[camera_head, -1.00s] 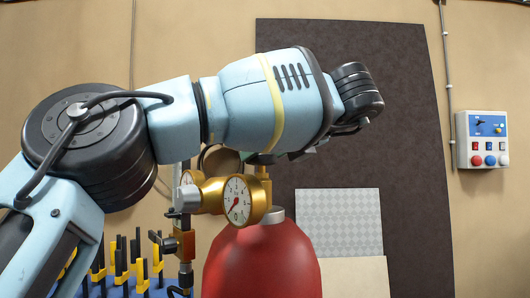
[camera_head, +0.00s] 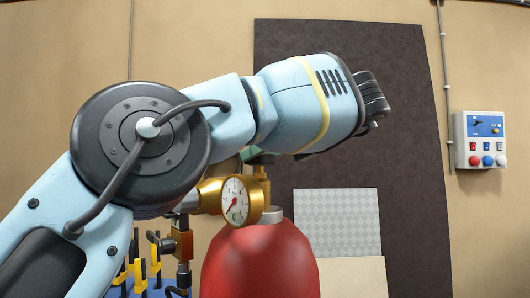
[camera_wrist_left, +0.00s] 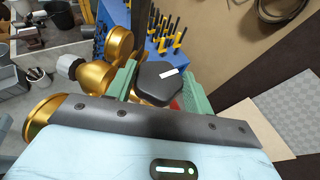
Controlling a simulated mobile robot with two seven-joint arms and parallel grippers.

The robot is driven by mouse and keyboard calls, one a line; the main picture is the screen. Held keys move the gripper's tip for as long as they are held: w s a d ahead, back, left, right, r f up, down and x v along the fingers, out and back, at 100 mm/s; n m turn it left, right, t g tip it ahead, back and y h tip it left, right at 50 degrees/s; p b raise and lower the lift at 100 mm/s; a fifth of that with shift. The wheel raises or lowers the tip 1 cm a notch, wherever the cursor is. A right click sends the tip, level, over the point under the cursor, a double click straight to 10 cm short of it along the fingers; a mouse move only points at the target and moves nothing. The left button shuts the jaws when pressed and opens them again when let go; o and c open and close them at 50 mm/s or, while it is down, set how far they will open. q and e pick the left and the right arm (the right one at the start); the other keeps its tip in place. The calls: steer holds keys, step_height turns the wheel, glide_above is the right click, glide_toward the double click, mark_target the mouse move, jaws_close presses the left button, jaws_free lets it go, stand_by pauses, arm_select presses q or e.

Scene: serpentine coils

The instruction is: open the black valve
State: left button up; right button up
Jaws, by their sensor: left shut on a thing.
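The black valve (camera_wrist_left: 156,86) is a dark lobed knob with a white mark on top, seen in the left wrist view. My left gripper (camera_wrist_left: 158,92) has its green fingers on either side of the knob and is shut on it. In the head view, part of my left gripper (camera_head: 262,158) shows below my arm at the top of the brass regulator, and the knob is hidden there. The brass regulator with its round gauge (camera_head: 236,200) sits above the red cylinder (camera_head: 262,262). My right gripper is not in view.
A blue rack (camera_head: 146,287) with yellow and black tools stands at the lower left. A control box (camera_head: 480,140) hangs on the right wall. A dark panel (camera_head: 408,190) and a checkered sheet (camera_head: 338,222) are behind the cylinder. Buckets (camera_wrist_left: 38,80) stand on the floor.

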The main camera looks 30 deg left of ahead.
arm_select(q)
steer(key=o, duration=1)
steer(key=shift+m+t, duration=0.4)
